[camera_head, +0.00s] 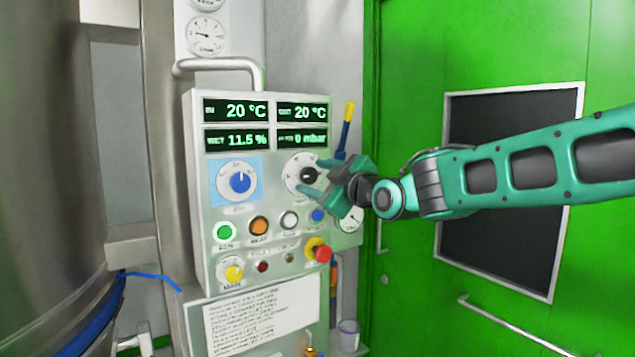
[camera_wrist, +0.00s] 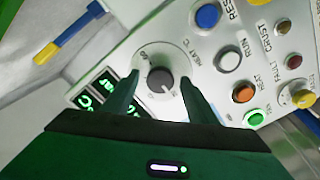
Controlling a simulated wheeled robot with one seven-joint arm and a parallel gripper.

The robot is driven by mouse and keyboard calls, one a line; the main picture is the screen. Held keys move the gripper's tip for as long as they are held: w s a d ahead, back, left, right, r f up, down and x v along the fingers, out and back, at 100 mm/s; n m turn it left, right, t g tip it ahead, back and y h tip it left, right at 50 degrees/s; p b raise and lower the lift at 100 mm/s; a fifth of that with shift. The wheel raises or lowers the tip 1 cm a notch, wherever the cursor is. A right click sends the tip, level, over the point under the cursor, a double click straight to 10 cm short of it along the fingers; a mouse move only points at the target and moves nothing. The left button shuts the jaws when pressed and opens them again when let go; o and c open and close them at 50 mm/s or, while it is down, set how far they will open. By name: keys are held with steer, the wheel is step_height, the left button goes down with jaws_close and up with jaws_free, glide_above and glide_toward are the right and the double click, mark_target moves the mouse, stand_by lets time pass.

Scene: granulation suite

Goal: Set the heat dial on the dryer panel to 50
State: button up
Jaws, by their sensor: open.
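The heat dial is a dark round knob (camera_head: 308,174) on a white scale disc, right of the blue dial on the dryer panel (camera_head: 200,190). In the wrist view the knob (camera_wrist: 160,79) looks grey, with a heat label in °C beside it. My gripper (camera_head: 314,178) is open at the dial. In the wrist view its two green fingers (camera_wrist: 160,76) stand on either side of the knob, with visible gaps. Whether they reach its depth cannot be told.
The blue dial (camera_head: 240,182) sits to the left. Coloured buttons and a red emergency stop (camera_head: 319,251) lie below. Displays (camera_head: 236,110) above read 20 °C, 20 °C, 11.5 % and 0 mbar. A yellow-and-blue tool (camera_head: 346,125) stands beside the panel. A green door (camera_head: 415,60) is at right.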

steer(key=shift+w+a, duration=0.1)
steer(key=shift+c, duration=0.4)
steer(key=c, duration=1)
steer(key=shift+d, duration=0.25)
steer(key=shift+a, duration=0.15)
